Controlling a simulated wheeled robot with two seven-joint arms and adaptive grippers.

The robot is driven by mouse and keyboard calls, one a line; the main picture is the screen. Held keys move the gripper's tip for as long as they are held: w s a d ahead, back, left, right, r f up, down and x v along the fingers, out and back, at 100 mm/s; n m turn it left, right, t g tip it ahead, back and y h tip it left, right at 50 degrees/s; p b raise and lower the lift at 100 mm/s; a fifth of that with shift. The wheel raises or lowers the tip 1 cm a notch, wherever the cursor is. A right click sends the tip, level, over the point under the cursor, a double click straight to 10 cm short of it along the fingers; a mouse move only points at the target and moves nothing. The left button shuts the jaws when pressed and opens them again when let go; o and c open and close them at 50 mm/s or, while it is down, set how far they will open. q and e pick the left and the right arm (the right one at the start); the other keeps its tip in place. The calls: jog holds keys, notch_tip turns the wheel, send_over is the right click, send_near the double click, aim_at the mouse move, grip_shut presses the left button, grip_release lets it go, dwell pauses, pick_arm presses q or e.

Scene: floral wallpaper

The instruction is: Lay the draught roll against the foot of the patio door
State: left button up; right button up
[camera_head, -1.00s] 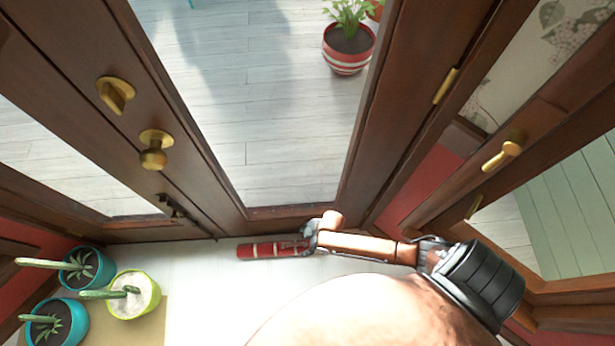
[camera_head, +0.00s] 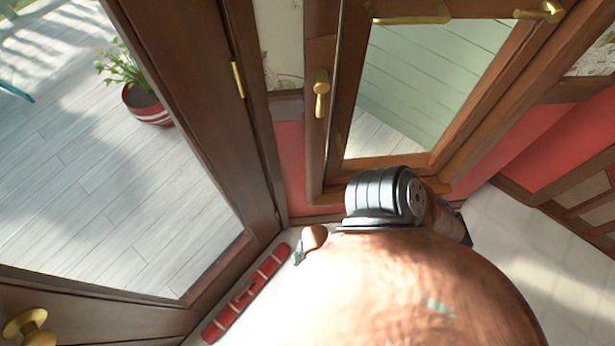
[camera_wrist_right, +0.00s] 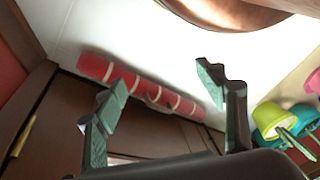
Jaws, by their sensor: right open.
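The draught roll (camera_head: 246,294) is a red cylinder with pale bands. In the head view it lies on the white floor along the foot of the glazed patio door (camera_head: 215,170), close to its bottom edge; I cannot tell if it touches all along. In the right wrist view the roll (camera_wrist_right: 128,80) lies along the line where the floor meets the dark wood. My right gripper (camera_wrist_right: 163,84) is open, its fingers apart in front of the roll, with nothing held. In the head view the right gripper is mostly hidden by my arm. My left gripper is out of view.
A brass-handled window (camera_head: 322,95) stands right of the door. Lime and blue plant pots (camera_wrist_right: 268,118) are at the right of the wrist view. A striped pot (camera_head: 148,104) is outside, beyond the glass. White floor at the right (camera_head: 520,235) is clear.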

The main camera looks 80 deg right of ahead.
jog(key=s+d+r+m+h, duration=0.1)
jog(key=s+d+r+m, duration=0.1)
jog(key=s+d+r, duration=0.3)
jog(key=shift+s+d+r+m, duration=0.25)
jog(key=shift+s+r+m, duration=0.05)
jog(key=shift+r, duration=0.1)
